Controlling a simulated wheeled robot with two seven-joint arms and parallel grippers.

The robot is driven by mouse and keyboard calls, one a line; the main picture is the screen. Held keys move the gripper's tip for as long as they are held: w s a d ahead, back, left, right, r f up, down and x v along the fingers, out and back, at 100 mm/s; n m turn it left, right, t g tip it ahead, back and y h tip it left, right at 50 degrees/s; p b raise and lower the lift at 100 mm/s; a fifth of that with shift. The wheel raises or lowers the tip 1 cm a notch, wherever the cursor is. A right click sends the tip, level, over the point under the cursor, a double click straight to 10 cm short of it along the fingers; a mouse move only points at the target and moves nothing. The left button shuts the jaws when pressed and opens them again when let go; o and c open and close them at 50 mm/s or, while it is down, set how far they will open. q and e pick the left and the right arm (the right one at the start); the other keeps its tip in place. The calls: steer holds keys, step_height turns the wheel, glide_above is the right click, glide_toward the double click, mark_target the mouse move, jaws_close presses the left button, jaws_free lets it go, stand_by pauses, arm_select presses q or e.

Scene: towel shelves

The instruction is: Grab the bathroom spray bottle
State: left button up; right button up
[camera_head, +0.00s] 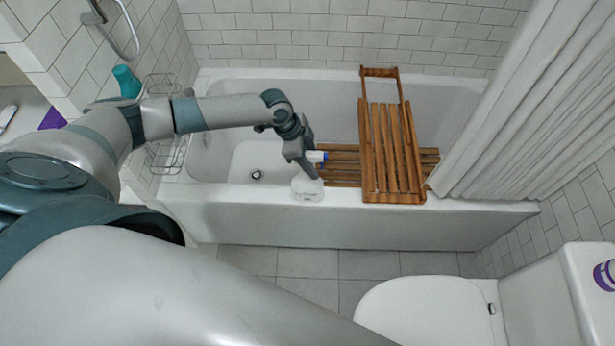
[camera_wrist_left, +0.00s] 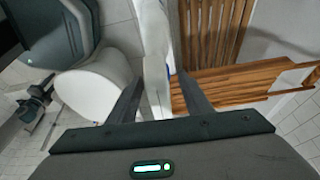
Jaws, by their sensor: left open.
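The spray bottle (camera_head: 307,188) is white with a blue-and-white nozzle. It stands on the front rim of the bathtub, left of the wooden rack. My left gripper (camera_head: 312,172) reaches down over the bottle from the left and hides part of it. In the left wrist view, the gripper's two fingers (camera_wrist_left: 158,98) are apart, with the white bottle (camera_wrist_left: 156,88) between them. I cannot tell whether either finger touches it. A dark jointed part at the left of the wrist view looks like my right gripper (camera_wrist_left: 38,98); its jaws are too small to read.
The bathtub (camera_head: 340,222) has a slatted wooden rack (camera_head: 385,135) across it, close to the right of the gripper. A white curtain (camera_head: 520,110) hangs at the right. A toilet (camera_head: 425,305) stands at the front right. A wire shelf (camera_head: 165,155) holds a teal bottle (camera_head: 126,82).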

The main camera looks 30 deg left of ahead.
arm_select(q)
jaws_close()
stand_by(1.4)
